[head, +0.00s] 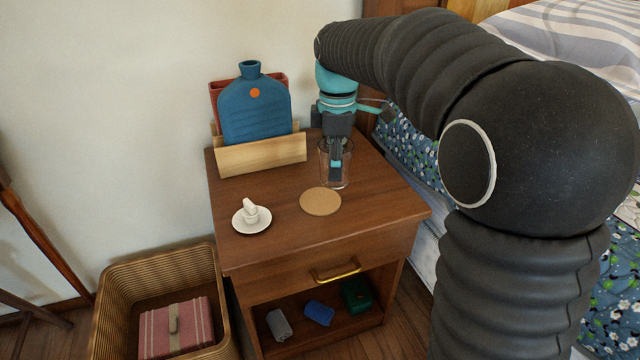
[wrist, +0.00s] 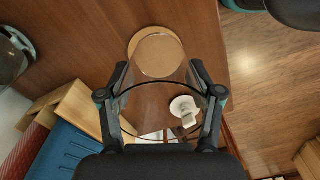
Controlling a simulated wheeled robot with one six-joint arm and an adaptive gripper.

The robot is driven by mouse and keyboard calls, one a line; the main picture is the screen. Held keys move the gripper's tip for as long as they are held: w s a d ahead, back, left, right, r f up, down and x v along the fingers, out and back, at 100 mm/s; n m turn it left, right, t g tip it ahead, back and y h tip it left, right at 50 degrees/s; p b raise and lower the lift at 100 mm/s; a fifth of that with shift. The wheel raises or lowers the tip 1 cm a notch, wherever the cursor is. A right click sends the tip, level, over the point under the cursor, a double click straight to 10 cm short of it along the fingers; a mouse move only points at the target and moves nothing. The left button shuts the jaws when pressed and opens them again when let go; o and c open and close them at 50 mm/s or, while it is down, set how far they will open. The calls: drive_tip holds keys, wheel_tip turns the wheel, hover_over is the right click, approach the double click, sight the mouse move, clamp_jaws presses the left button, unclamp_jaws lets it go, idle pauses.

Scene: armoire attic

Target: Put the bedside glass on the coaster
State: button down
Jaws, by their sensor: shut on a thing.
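The bedside glass (head: 343,180) is a clear tumbler at the back right of the nightstand top, behind the coaster. My gripper (head: 335,165) reaches down over it and is shut on it. In the wrist view the glass (wrist: 150,100) stands between the two fingers of my gripper (wrist: 158,88). The coaster (head: 320,202) is a round, bare cork disc lying flat on the nightstand. In the wrist view the coaster (wrist: 137,42) is partly seen past the glass's far end. I cannot tell whether the glass touches the wood or hangs just above it.
A white saucer (head: 243,226) with a small white object stands left of the coaster. A wooden holder (head: 262,156) with a blue hot-water bottle (head: 256,112) stands at the back left. The bed (head: 410,150) is close on the right. The nightstand's front right top (head: 385,212) is clear.

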drive_tip(key=a+f, duration=0.1)
drive_tip(key=w+a+f, duration=0.1)
drive_tip(key=a, duration=0.1)
drive_tip(key=shift+f+b, duration=0.35)
drive_tip(key=shift+f, duration=1.6)
drive_tip(key=shift+c, duration=0.9)
unclamp_jaws()
